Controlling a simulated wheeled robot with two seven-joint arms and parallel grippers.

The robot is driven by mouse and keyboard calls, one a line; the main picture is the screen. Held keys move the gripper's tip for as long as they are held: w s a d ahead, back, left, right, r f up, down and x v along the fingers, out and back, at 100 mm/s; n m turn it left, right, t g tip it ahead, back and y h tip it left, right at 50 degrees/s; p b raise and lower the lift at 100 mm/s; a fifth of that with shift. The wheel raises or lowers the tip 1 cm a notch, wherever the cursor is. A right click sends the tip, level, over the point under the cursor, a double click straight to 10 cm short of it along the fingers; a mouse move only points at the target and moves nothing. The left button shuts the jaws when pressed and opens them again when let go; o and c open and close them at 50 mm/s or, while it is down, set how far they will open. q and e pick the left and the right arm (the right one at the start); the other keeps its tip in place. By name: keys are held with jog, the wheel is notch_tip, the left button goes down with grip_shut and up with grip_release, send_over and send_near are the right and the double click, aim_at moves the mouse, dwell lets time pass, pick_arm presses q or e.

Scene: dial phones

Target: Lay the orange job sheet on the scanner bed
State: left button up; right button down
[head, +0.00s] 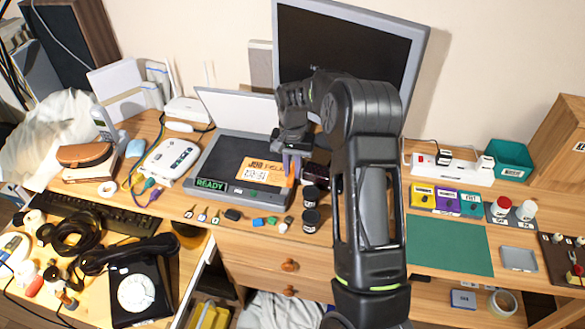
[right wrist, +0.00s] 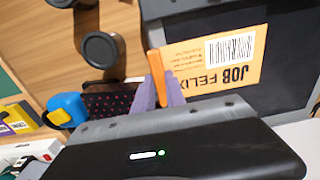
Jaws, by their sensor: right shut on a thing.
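The orange job sheet (head: 264,172) shows over the right part of the dark scanner bed (head: 217,161), and its print and barcode face up. My right gripper (head: 292,165) is shut on the sheet's right edge. In the right wrist view the purple fingertips (right wrist: 165,92) pinch an orange edge of the job sheet (right wrist: 215,62). I cannot tell whether the sheet touches the bed or hangs just above it. The scanner's white lid (head: 236,108) stands open behind the bed, and its front panel reads READY. My left gripper is not in view.
Two dark jars (head: 311,220) stand at the scanner's right front corner. Small coloured items (head: 257,222) lie along its front. A white device (head: 170,158) sits to its left and a monitor (head: 345,45) stands behind. A green mat (head: 448,245) lies clear at the right.

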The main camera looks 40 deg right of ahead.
jog(key=c, duration=1.3)
grip_release()
notch_tip(320, 180, up, 8)
jog(key=shift+f+b, duration=0.1)
jog(key=shift+b, duration=0.45)
jog(key=shift+a, duration=0.1)
jog(key=shift+w, duration=0.1)
